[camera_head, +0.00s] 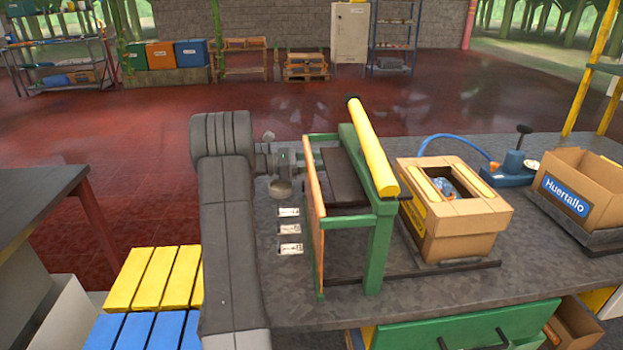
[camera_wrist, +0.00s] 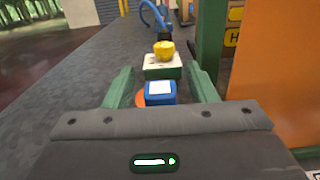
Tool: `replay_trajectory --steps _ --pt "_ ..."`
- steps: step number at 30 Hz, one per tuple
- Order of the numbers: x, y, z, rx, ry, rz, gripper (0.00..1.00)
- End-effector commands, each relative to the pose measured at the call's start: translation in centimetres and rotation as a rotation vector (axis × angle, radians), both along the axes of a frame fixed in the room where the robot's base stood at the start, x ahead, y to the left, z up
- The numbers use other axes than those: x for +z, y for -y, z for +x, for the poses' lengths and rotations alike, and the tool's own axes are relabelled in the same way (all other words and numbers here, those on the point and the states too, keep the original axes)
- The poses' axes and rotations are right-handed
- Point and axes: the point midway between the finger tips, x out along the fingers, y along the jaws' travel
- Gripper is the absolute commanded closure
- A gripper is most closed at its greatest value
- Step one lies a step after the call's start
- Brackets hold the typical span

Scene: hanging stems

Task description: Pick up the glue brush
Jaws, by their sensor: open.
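My gripper (camera_wrist: 160,84) is open, with its two green fingers spread apart in the wrist view. Between and just beyond the fingers is a small blue block with a white label (camera_wrist: 160,92). An orange rounded piece (camera_wrist: 140,99) shows beside it, partly hidden. Farther on is a white block with a green base (camera_wrist: 163,68), with a yellow knob-like piece (camera_wrist: 164,50) on top. I cannot tell which of these, if any, is the glue brush. In the head view my wrist is beside the green frame, and my fingertips are not clear there.
A green frame with a yellow roller (camera_head: 368,145) and an orange panel (camera_head: 314,215) stands close right of my wrist. A cardboard box (camera_head: 458,232), a blue pump with a hose (camera_head: 512,170) and a "Huertallo" box (camera_head: 568,195) stand farther right. Three labels (camera_head: 290,230) lie on the worktop.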

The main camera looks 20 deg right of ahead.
Motion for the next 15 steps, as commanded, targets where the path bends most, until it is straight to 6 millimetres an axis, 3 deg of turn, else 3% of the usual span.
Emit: replay_trajectory --steps 8,15 --pt "0.03 0.75 -0.17 0.002 0.001 0.000 0.48" --pt "0.02 0.72 -0.17 0.001 0.000 0.000 0.93"
